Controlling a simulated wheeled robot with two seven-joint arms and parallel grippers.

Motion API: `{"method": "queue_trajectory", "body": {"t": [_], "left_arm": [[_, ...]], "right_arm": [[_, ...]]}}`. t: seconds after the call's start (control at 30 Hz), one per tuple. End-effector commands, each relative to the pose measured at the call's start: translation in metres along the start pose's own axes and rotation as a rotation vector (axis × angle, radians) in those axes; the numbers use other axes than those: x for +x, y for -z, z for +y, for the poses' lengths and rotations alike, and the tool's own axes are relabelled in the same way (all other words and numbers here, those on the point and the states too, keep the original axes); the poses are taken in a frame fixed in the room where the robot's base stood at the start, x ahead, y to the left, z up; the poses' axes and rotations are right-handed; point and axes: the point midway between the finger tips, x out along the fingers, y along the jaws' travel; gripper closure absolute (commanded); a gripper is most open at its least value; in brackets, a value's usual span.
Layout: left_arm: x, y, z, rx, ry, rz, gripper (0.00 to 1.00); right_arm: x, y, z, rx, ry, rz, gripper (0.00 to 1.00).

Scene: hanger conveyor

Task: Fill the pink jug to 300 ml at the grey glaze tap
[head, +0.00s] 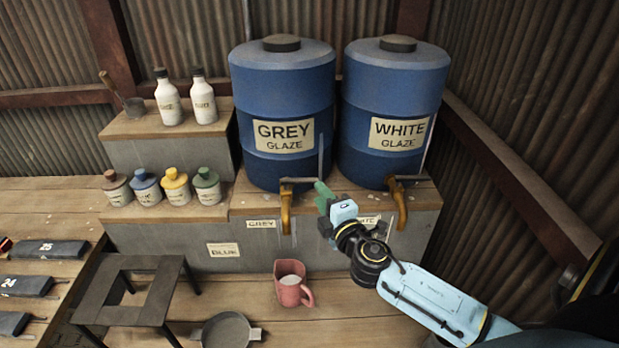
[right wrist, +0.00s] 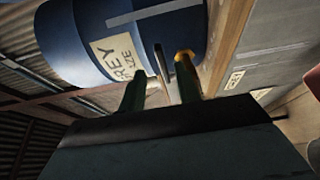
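The pink jug (head: 290,292) stands upright on the bench below the grey glaze tap (head: 286,212); its inside looks pale, and I cannot read a level. The tap is orange-brown with a lever on top, at the front of the blue GREY GLAZE drum (head: 282,100). My right gripper (head: 323,196) is just right of this tap, near the end of its lever. In the right wrist view its two green fingers (right wrist: 161,92) are apart, with a thin bar and the tap (right wrist: 186,66) showing near them. I see no grip on anything. My left gripper is out of view.
A WHITE GLAZE drum (head: 395,95) with its own tap (head: 398,200) stands close on the right. A dark metal stand (head: 125,290) and a grey pan (head: 227,330) are left of the jug. Several small bottles stand on the left shelves. Bench right of the jug is clear.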

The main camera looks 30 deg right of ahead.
Motion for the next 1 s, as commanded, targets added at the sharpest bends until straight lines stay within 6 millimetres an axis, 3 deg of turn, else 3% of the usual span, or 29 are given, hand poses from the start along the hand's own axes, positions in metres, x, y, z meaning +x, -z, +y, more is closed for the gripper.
{"method": "queue_trajectory", "body": {"t": [0.2, 0.4, 0.83, 1.0], "left_arm": [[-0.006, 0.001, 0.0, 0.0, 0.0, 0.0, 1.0], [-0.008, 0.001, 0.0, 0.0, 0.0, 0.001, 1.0], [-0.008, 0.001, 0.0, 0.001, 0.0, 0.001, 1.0], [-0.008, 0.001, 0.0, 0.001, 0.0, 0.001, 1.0]], "right_arm": [[0.041, 0.0, 0.001, 0.0, -0.001, -0.001, 0.67], [0.064, 0.001, 0.0, 0.002, 0.001, 0.0, 0.67], [0.072, 0.0, -0.001, 0.002, 0.002, 0.0, 0.67], [0.072, 0.0, -0.001, 0.002, 0.002, 0.0, 0.9]]}}
